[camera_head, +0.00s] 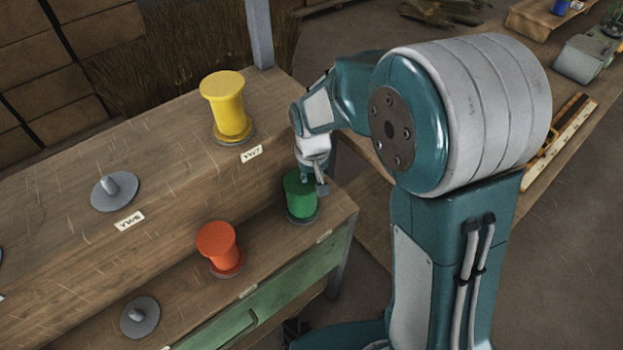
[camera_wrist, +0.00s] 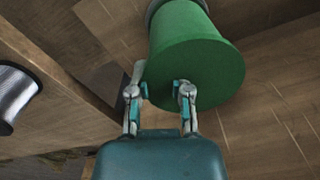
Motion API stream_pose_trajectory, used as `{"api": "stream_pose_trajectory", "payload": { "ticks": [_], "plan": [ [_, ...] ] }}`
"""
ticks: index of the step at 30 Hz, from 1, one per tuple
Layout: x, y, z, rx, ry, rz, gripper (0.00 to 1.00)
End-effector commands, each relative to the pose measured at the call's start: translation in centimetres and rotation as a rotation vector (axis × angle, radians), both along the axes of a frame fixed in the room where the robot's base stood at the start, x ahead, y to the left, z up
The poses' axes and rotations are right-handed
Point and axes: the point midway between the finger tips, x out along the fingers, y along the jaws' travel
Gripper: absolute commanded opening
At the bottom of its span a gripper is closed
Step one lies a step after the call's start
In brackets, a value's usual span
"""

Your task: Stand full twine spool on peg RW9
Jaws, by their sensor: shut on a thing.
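A green spool (camera_head: 300,196) stands upright at the right end of the lower bench step, over a grey round base (camera_head: 303,221). My gripper (camera_head: 315,184) is at its top from the right and shut on its rim. In the wrist view my gripper (camera_wrist: 160,92) has one finger on each side of the near edge of the green spool (camera_wrist: 198,60). A peg under the spool is hidden, and so is whether the spool is fully seated. The label in front of it is unreadable. No label reading RW9 can be made out.
A red spool (camera_head: 219,247) stands left of the green one, and an empty peg (camera_head: 139,316) is further left. On the upper step are a yellow spool (camera_head: 226,106) near label YW7 and an empty peg (camera_head: 114,190) near YW6. A grey post (camera_head: 259,35) rises behind.

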Motion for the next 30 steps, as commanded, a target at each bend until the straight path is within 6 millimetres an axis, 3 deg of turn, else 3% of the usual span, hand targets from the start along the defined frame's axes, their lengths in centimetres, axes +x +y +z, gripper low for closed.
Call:
{"api": "stream_pose_trajectory", "payload": {
  "ticks": [28,29,30],
  "plan": [
    [0.01,-0.01,-0.93,0.000,0.000,0.000,0.00],
    [0.01,-0.01,-0.94,0.000,0.000,0.000,0.30],
    [-0.01,-0.01,-0.90,0.000,-0.001,0.000,0.40]
  ]
}}
